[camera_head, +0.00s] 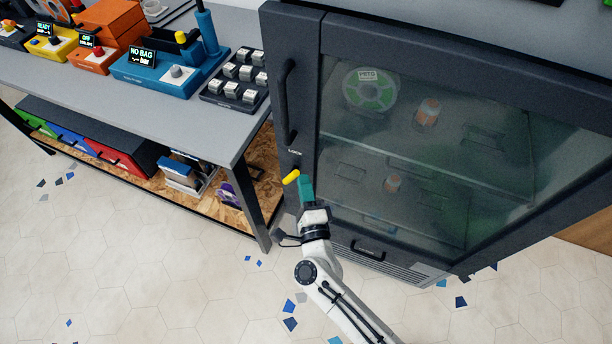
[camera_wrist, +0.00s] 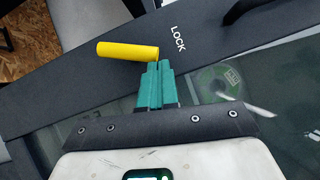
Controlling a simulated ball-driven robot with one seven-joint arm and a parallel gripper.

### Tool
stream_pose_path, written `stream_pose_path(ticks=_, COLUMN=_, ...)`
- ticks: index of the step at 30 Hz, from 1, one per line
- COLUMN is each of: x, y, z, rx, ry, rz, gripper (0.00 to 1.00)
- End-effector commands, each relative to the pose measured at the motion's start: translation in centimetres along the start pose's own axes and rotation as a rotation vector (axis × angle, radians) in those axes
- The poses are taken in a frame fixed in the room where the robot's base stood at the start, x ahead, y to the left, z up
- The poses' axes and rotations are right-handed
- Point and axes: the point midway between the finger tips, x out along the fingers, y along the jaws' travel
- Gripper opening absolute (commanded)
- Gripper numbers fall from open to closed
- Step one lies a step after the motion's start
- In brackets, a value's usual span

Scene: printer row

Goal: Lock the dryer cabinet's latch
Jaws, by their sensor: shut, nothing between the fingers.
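The dark grey dryer cabinet (camera_head: 292,50) stands at the right with its glass door closed or nearly so. Its yellow latch lever (camera_head: 291,176) sits on the door frame below the word LOCK, under the black vertical handle (camera_head: 289,100). In the wrist view the yellow latch (camera_wrist: 127,50) lies just beyond my fingertips, mostly to their left. My gripper (camera_head: 306,180) has green fingers and is shut and empty beside the lever's right end. In the wrist view the fingertips (camera_wrist: 159,66) are close to the lever's right end; I cannot tell whether they touch.
Behind the glass are a green spool (camera_head: 370,91) and orange-capped jars (camera_head: 428,112). A grey workbench (camera_head: 168,108) with devices and a keypad (camera_head: 236,78) stands at the left. Its front leg (camera_head: 259,228) is near my arm. The tiled floor in front is open, with scattered chips.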

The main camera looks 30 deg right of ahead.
Motion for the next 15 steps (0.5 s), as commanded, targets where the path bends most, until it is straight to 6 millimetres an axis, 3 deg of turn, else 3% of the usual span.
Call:
stream_pose_path(ticks=1, x=0.3, y=-1.1, z=0.1, rx=-0.031, ry=0.005, rz=0.02, gripper=0.0)
stream_pose_path(ticks=15, x=0.9, y=-1.3, z=1.3, rx=-0.042, ry=0.001, rz=0.028, gripper=0.0)
